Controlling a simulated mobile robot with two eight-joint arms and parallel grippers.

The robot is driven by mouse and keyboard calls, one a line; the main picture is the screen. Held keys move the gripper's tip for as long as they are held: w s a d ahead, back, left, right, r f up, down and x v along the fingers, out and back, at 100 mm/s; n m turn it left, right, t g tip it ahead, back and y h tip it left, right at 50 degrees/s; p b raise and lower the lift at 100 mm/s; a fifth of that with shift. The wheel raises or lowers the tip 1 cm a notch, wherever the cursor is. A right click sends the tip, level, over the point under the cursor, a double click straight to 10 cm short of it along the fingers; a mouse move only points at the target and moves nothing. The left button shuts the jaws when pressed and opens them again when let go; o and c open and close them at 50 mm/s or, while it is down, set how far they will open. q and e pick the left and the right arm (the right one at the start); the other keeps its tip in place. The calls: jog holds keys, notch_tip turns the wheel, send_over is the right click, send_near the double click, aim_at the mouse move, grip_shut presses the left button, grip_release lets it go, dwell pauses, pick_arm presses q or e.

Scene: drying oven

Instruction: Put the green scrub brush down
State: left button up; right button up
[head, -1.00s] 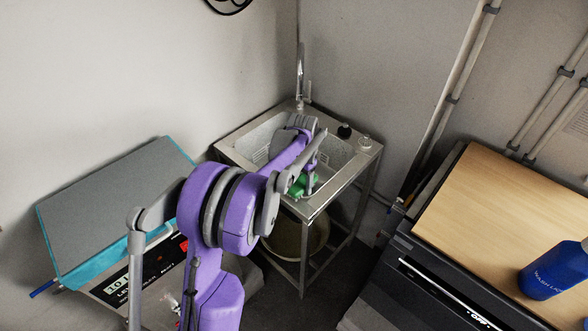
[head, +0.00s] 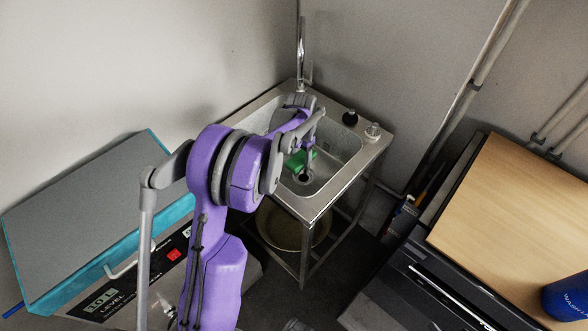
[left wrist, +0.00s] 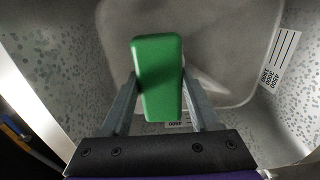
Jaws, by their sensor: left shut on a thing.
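The green scrub brush (left wrist: 157,75) is held between the two fingers of my left gripper (left wrist: 159,98) in the left wrist view. In the head view the brush (head: 300,160) shows as a small green shape over the sink basin (head: 335,165), near its front part. My left gripper (head: 307,152) is shut on it, reaching over the basin from the left. The basin floor shows behind the brush in the left wrist view; whether the brush touches it, I cannot tell. My right gripper is not in view.
A tall tap (head: 301,55) stands at the sink's back corner. A black bottle top (head: 350,118) and a clear item (head: 373,131) stand on its right rim. A teal-edged grey box (head: 85,215) is at left. A wooden-topped cabinet (head: 520,205) with a blue bottle (head: 568,297) is at right.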

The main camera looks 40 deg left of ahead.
pick_arm(q)
send_over(300, 182)
notch_tip(300, 182, down, 6)
jog(key=shift+f, duration=0.7)
notch_tip(300, 182, down, 4)
jog(key=shift+r, duration=0.25)
jog(key=o, duration=0.9)
jog(key=shift+f+b, duration=0.15)
jog(key=shift+b, duration=0.2)
jog(key=shift+c, duration=0.2)
jog(key=o, duration=0.5)
jog(key=shift+c, duration=0.2)
